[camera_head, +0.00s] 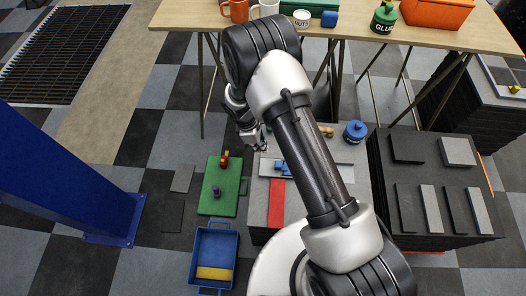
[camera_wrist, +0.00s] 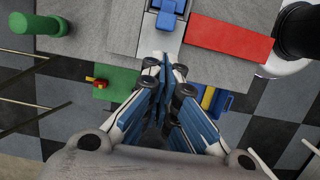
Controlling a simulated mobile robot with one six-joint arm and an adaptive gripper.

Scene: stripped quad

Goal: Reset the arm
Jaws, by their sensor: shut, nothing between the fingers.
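My arm reaches up and away from the bottom of the head view, bent at a raised elbow. My gripper (camera_head: 257,138) hangs at its far end, left of the forearm. In the wrist view my gripper (camera_wrist: 164,72) has its fingers together with nothing between them. Below it is a grey block stack (camera_wrist: 115,28) with a red slab (camera_wrist: 230,38) and a blue piece (camera_wrist: 167,12) on top. The gripper looks apart from these things. My arm hides part of the stack in the head view.
A wooden table (camera_head: 180,15) with mugs, a green glue bottle (camera_head: 384,18) and an orange bin (camera_head: 436,12) stands behind. A green board (camera_head: 218,205) and blue tray (camera_head: 232,243) lie on the floor. A blue post (camera_head: 70,185) stands left, a dark block stack (camera_head: 430,215) right.

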